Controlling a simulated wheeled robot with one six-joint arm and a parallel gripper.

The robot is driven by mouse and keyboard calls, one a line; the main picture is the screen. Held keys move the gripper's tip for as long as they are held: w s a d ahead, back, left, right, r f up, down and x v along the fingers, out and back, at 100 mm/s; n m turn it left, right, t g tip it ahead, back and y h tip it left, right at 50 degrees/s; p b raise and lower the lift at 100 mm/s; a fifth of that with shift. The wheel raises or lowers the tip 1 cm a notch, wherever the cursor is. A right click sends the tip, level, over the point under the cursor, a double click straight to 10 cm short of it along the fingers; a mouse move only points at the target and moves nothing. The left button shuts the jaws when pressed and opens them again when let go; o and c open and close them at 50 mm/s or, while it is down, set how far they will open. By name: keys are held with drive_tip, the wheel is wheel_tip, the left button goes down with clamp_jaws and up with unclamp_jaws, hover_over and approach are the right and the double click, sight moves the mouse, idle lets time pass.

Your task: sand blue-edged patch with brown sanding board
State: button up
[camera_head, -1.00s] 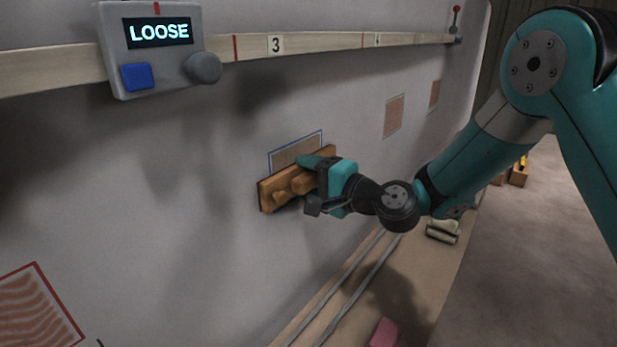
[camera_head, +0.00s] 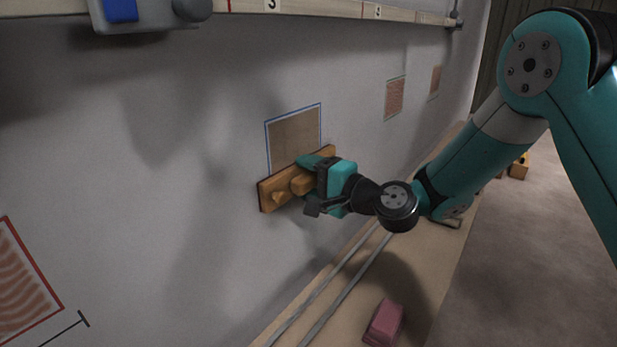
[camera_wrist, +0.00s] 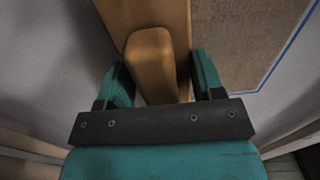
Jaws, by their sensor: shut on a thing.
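The blue-edged patch (camera_head: 294,137) is a plain brown rectangle on the grey hull wall. The brown sanding board (camera_head: 268,195) lies against the wall across the lower end of the patch, hiding its bottom edge. My gripper (camera_head: 312,181) is shut on the board's knob-like handle. In the wrist view, the gripper (camera_wrist: 158,85) has a finger on each side of the handle of the sanding board (camera_wrist: 133,14). The patch (camera_wrist: 238,40) shows to the right of the board there, with its blue edge line.
A numbered rail (camera_head: 330,11) with a grey control box (camera_head: 150,14) runs above. A pink block (camera_head: 384,322) lies on the ledge below, beside two thin rails.

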drive_tip(key=shift+s, duration=0.1)
idle(0.4)
drive_tip(key=shift+s+d+b, duration=0.25)
drive_tip(key=shift+d+b, duration=0.15)
drive_tip(key=shift+b, duration=0.1)
drive_tip(key=shift+b+v, duration=1.65)
drive_tip(key=shift+v, duration=0.9)
drive_tip(key=shift+b+v, duration=1.4)
drive_tip(key=shift+v, duration=1.05)
